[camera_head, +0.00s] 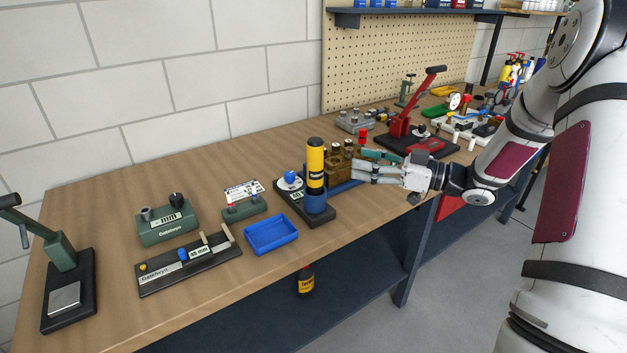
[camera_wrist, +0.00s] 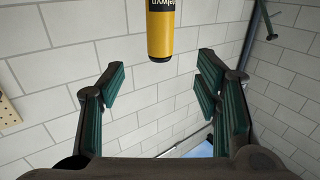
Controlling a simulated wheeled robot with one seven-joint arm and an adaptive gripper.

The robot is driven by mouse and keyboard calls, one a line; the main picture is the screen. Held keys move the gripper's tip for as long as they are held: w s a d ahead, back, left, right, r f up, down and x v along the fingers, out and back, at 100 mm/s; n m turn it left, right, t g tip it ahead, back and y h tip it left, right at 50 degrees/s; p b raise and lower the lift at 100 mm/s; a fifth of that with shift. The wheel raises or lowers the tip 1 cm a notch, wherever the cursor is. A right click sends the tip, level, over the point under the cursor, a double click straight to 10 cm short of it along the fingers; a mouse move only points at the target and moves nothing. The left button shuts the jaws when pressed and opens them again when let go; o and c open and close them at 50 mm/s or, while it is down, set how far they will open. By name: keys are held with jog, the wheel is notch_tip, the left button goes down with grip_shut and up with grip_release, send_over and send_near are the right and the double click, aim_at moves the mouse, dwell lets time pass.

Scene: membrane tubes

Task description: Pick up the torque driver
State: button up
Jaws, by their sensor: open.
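The torque driver (camera_head: 315,162) is a yellow cylinder with a black top. It stands upright in a blue holder (camera_head: 315,203) on a dark base near the front edge of the bench. My gripper (camera_head: 357,168) is to its right, with its fingers pointing left towards it and a small gap between. In the wrist view my open gripper (camera_wrist: 162,80) has nothing between its fingers. The yellow driver (camera_wrist: 160,32) hangs from the top edge of that view, centred between the fingers and beyond their tips. Its other end is out of that view.
A brown block with several fittings (camera_head: 340,160) stands close behind my fingers. A blue tray (camera_head: 271,235) and green gauges lie to the left. A red-handled press (camera_head: 404,122) stands behind my gripper. Bare benchtop (camera_head: 100,200) shows at the back left.

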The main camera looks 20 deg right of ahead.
aim_at(315, 152)
jog(key=shift+x, duration=6.35)
jog(key=shift+f, duration=0.15)
grip_shut()
